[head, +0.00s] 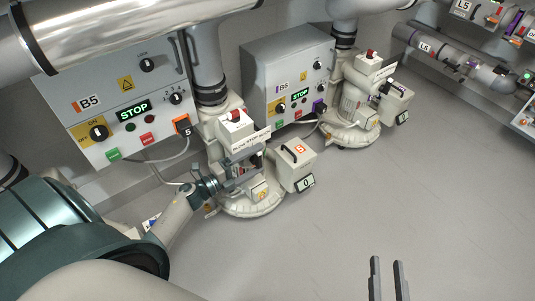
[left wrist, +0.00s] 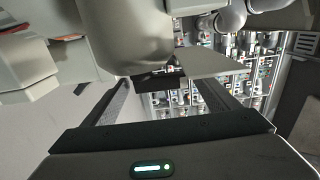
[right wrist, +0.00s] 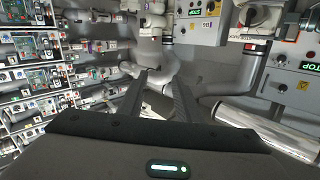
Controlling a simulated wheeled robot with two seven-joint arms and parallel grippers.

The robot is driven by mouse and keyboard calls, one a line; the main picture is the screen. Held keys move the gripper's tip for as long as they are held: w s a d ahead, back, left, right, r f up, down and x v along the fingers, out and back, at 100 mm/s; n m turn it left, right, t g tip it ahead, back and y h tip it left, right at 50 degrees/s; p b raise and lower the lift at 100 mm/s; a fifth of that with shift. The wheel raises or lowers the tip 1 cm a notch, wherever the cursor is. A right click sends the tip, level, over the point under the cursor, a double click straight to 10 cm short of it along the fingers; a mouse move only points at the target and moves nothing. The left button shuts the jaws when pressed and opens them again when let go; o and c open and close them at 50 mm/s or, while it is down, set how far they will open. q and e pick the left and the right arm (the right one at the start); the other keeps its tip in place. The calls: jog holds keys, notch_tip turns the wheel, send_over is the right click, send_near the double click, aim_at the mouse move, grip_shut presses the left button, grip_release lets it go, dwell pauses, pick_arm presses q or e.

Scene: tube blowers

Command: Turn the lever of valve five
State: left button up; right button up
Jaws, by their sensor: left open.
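Valve five looks to be the beige unit (head: 297,163) with an orange 5 label and a black handle on top, beside the round-based blower (head: 252,205). A small display reading 0 (head: 305,183) sits at its front. My left gripper (head: 252,164) is at the blower's near side, just left of that unit, with its fingers apart. In the left wrist view a large beige rounded body fills the space beyond the open left fingers (left wrist: 165,103); no lever is clear there. My right gripper (head: 387,270) is open and empty above the floor, away from the valves.
Control box B5 (head: 80,80) stands behind, with an orange plug marked 5 (head: 183,126) and cable. A second grey box (head: 262,75) and blower (head: 350,130) stand to the right. A thick metal pipe (head: 130,30) crosses above. The floor (head: 420,190) at right is clear.

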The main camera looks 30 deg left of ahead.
pick_arm(q)
jog(key=shift+x, duration=2.7)
jog(key=c, duration=1.1)
